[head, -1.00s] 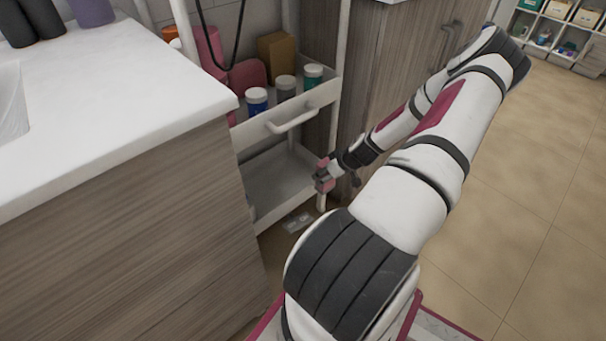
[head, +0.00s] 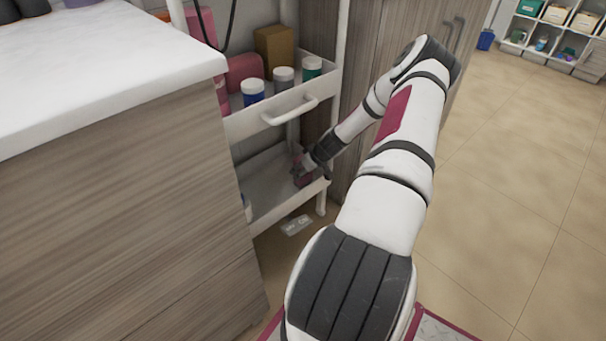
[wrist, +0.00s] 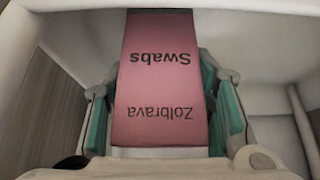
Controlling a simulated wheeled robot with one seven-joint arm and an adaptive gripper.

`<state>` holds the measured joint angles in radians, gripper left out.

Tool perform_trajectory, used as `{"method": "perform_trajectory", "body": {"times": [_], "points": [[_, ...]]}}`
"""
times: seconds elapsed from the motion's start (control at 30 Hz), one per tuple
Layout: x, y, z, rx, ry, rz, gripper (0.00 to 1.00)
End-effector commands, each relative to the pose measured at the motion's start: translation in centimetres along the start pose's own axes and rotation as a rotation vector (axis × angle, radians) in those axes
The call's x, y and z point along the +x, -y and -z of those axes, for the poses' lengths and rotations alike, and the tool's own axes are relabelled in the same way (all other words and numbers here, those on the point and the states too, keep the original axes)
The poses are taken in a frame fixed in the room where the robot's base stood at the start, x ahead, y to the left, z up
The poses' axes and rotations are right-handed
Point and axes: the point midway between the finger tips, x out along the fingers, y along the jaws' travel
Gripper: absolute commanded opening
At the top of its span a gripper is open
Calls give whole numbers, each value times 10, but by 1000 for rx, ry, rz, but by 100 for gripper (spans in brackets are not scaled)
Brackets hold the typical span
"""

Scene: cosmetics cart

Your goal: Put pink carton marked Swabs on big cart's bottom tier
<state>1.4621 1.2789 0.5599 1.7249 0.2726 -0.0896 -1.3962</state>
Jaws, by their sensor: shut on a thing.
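The pink carton (wrist: 160,85) shows large in the wrist view, with "Swabs" and "Zolbrava" printed on it, upside down in the picture. My gripper (wrist: 165,110) is shut on it, with a teal pad on each side. In the head view, my gripper (head: 304,172) is over the lower tier (head: 262,185) of the white cart, near its right end. The carton (head: 299,170) is partly hidden there by the gripper. I cannot tell whether the carton touches the tier's floor.
The cart's upper tier (head: 238,128) holds a blue, a grey and a green jar, pink items and a brown box (head: 273,50). A white-topped counter (head: 120,60) stands close at left. A wooden cabinet (head: 365,75) stands behind. The floor at right is clear.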

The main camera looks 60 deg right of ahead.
Motion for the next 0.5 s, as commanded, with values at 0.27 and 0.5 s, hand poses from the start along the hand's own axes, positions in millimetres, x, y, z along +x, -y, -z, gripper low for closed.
{"method": "perform_trajectory", "body": {"times": [0.27, 0.5], "points": [[7, 0, 1, -2, -1, -1, 21], [8, 0, 0, -1, -1, -1, 21]]}}
